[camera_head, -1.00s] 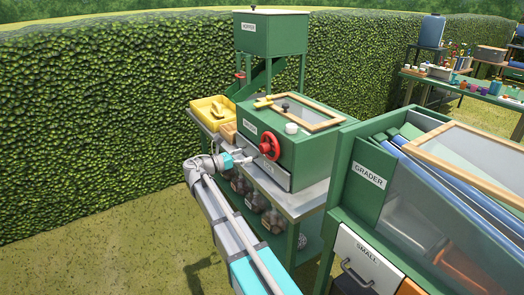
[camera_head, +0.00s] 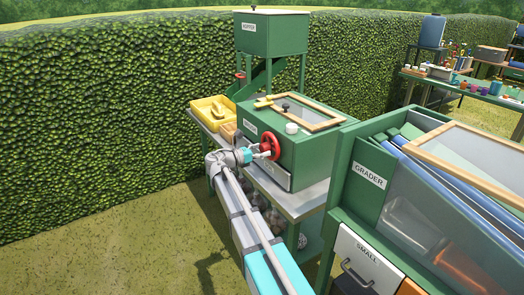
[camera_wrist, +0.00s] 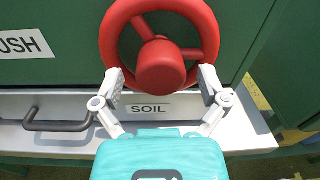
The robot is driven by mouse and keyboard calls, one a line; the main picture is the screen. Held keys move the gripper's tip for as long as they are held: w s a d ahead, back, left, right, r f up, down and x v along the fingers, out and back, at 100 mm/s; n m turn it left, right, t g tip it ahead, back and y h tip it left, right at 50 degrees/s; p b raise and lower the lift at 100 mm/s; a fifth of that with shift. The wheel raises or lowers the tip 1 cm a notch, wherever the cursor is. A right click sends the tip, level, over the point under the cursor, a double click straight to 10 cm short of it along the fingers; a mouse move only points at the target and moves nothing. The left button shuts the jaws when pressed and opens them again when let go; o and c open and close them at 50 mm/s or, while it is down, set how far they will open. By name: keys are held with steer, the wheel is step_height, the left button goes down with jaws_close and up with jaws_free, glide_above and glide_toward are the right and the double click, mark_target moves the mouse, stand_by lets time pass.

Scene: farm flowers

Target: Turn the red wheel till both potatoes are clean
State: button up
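The red wheel (camera_head: 269,146) is on the front of the green washing box (camera_head: 304,153). In the wrist view the wheel (camera_wrist: 109,42) fills the top middle, with its thick hub facing me. My gripper (camera_wrist: 161,82) is open, its two fingertips apart on the left and right of the hub, close to the lower rim. I cannot tell whether they touch the rim. In the head view my gripper (camera_head: 255,152) is just left of the wheel. No potatoes can be made out inside the box.
A drawer marked SOIL (camera_wrist: 60,104) with a dark handle lies below the wheel. The hopper (camera_head: 270,35) stands behind, a yellow tray (camera_head: 205,112) at left. The green grader (camera_head: 350,200) stands close on the right. Open grass (camera_head: 90,240) lies at front left.

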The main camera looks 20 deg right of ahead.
steer(key=c, duration=1.1)
